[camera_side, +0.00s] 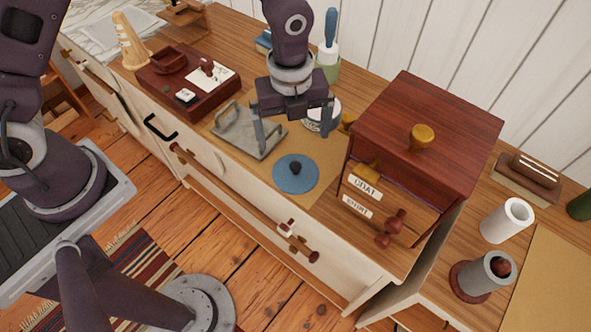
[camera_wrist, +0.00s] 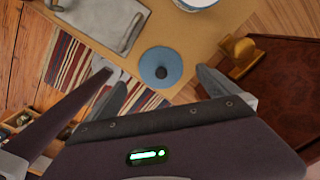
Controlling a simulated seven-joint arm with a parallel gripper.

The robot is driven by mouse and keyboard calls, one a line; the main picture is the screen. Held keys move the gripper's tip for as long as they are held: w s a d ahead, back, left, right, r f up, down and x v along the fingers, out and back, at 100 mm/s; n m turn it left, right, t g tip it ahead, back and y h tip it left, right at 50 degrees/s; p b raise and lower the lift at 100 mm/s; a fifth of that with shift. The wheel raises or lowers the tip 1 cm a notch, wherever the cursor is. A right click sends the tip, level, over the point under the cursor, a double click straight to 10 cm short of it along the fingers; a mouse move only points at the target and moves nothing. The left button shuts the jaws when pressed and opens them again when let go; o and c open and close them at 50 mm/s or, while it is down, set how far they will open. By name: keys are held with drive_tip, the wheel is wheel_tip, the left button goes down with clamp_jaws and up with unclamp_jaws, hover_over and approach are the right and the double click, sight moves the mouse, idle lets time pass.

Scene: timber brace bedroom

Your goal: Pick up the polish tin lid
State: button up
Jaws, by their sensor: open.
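The polish tin lid appears to be the flat blue disc with a dark knob (camera_side: 295,178), lying knob up on the tan mat (camera_side: 322,155) near the cabinet top's front edge. In the wrist view the lid (camera_wrist: 153,60) shows between and beyond my fingers. My gripper (camera_side: 292,137) is open and empty. It hangs above the cabinet top, behind the lid in the side view and apart from it. A round white container (camera_side: 311,121), maybe the tin, stands behind my gripper, partly hidden by it; its rim also shows in the wrist view (camera_wrist: 197,3).
A grey metal tray (camera_side: 238,135) with handles lies left of the lid. A dark red wooden box (camera_side: 455,120) with labelled drawers and yellow knobs stands close on the right. A red board (camera_side: 155,85) with small items is farther left. Bare mat surrounds the lid.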

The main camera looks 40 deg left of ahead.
sight(295, 165)
drive_tip(key=shift+m, duration=0.6)
drive_tip(key=f, duration=0.3)
drive_tip(key=d+f, duration=0.1)
drive_tip(key=f, duration=0.2)
drive_tip(key=s+f, duration=0.1)
drive_tip(key=f, duration=0.2)
drive_tip(key=shift+d+f, duration=0.15)
drive_tip(key=shift+f, duration=0.05)
drive_tip(key=c, duration=1)
wheel_tip(295, 165, up, 17)
drive_tip(key=w+a+n, duration=0.3)
drive_tip(key=w, duration=0.5)
drive_tip(key=w+a+n, duration=0.3)
drive_tip(key=w, duration=0.6)
drive_tip(key=shift+s+d+f, duration=0.1)
drive_tip(key=shift+d+f, duration=0.05)
drive_tip(key=shift+f, duration=2.85)
drive_tip(key=shift+d+f, duration=0.1)
drive_tip(key=shift+f, duration=2.85)
